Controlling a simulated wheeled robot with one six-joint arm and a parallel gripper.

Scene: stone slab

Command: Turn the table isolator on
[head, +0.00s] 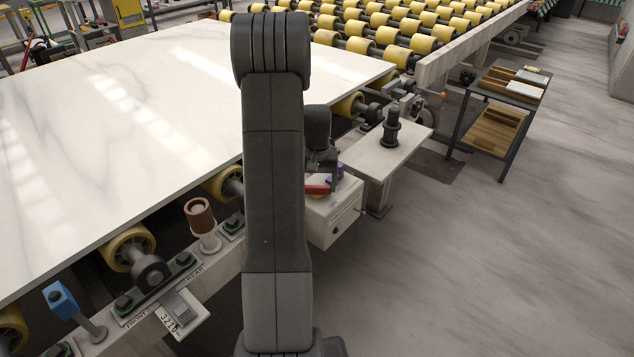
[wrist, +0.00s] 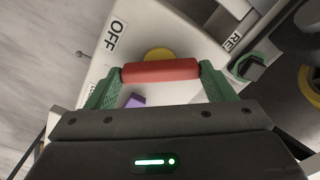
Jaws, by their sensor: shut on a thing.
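The isolator is a white box (head: 332,217) beside the slab line, just right of my arm in the head view. Its red handle (head: 318,190) shows on top, and a yellow round part (wrist: 158,54) shows behind the handle in the wrist view. My gripper (wrist: 163,70) is shut on the red handle (wrist: 160,71), one green finger at each end. The handle lies nearly level across the wrist picture. The printed word OFF (wrist: 115,35) is at its upper left. Another label at the left is mostly hidden by a finger.
A purple piece (wrist: 136,101) is below the handle in the wrist view. A green-ringed dark button (wrist: 250,67) sits at the right. In the head view, the white slab (head: 140,110) lies on yellow rollers, and a small stand (head: 385,158) is beyond the box.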

